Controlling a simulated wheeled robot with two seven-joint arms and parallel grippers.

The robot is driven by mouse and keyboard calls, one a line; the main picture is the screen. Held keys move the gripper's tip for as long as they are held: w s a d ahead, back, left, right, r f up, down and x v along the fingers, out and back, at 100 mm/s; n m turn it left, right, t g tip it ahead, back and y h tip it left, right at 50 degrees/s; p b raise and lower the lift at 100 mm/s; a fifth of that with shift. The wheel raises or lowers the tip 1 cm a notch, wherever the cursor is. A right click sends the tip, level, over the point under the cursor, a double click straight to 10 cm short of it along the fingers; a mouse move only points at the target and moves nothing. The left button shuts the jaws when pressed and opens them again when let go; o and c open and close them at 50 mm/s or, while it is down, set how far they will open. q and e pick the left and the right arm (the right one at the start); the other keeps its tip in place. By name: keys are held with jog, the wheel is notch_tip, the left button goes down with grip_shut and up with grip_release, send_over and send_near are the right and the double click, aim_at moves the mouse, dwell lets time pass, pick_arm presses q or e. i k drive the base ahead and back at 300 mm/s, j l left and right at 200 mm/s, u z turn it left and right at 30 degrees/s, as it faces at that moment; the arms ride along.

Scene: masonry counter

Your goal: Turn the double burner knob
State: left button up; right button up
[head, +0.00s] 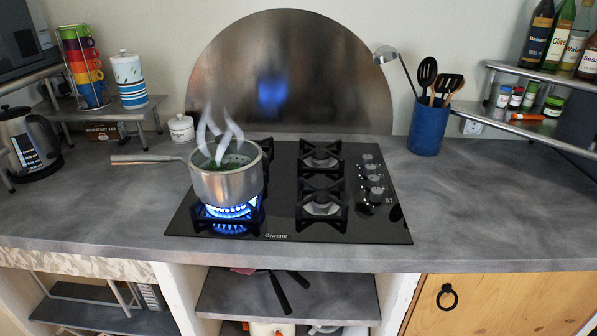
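A black glass cooktop (280,236) is set in the grey counter. Several silver knobs (374,181) run in a column along its right side, from back to front; the frontmost knob (376,195) looks largest. I cannot tell from their markings which one is the double burner knob. A blue flame (229,211) burns on the front left burner under a steaming metal saucepan (226,185) with something green inside. The two right burners (321,199) show no flame. The back left burner is partly hidden by the pan. Neither of my grippers is in view.
The saucepan's handle (148,158) points left over the counter. A blue utensil holder (430,128) stands behind and right of the knobs. A kettle (28,145) is at far left. The counter right of the cooktop (480,210) is clear.

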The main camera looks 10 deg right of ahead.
aim_at(372, 180)
jog(key=k+z, duration=0.1)
jog(key=z, duration=0.3)
jog(key=l+z, duration=0.15)
jog(key=z, duration=0.25)
jog(key=k+l+z, duration=0.1)
jog(key=z, duration=0.25)
jog(key=l+z, duration=0.15)
jog(key=z, duration=0.25)
